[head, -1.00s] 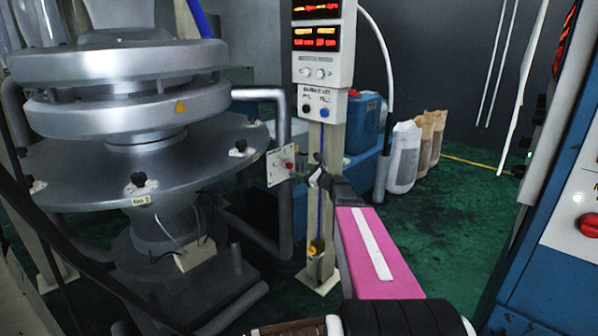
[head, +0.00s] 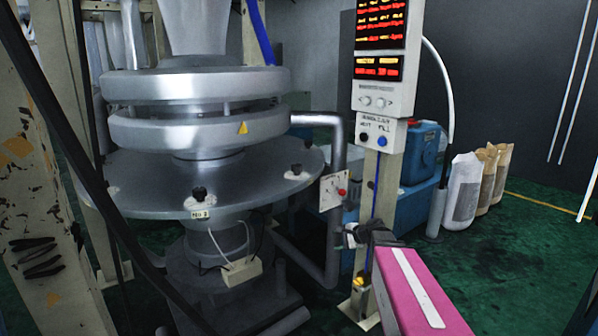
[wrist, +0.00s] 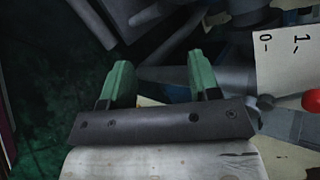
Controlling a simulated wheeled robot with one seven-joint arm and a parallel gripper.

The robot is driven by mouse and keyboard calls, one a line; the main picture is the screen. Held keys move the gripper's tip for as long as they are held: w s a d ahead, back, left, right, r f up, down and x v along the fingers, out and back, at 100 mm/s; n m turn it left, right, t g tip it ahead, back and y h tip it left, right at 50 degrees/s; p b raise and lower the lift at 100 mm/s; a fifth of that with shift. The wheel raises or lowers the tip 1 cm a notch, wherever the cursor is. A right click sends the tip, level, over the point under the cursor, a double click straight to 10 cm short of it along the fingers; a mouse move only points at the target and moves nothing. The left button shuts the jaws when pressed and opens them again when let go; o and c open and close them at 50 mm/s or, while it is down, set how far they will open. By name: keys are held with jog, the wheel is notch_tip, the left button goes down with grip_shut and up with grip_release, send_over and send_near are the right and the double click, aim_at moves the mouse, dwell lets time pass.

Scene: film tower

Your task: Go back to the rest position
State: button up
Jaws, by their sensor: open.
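My gripper (head: 352,236) shows in the head view at the far end of my pink arm link, in front of the control post and below the small switch plate. In the wrist view my gripper (wrist: 158,85) has two green fingers standing well apart with nothing between them. The switch plate (head: 334,190) with a red knob is on the pipe beside the post. It also shows in the wrist view (wrist: 290,75), to the right of the fingers and apart from them.
A large round metal machine (head: 210,180) fills the left. The control post (head: 378,120) carries red displays. A blue tank (head: 420,150) and several sacks (head: 475,185) stand behind. A pale frame column (head: 40,200) is at the far left. Green floor (head: 500,255) is open at right.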

jog(key=s+d+f+n+g+h, duration=0.1)
jog(key=s+f+n+g+h, duration=0.2)
jog(key=s+n, duration=0.3)
jog(key=s+d+f+n+g+h, duration=0.1)
jog(key=s+f+n+g+h, duration=0.2)
jog(key=s, duration=0.9)
notch_tip(320, 180, down, 3)
jog(key=n+h, duration=0.3)
jog(key=shift+s+d+r+n+g, duration=0.2)
jog(key=shift+s+d+n+g, duration=0.1)
jog(key=shift+s+n, duration=0.1)
dwell(3.6)
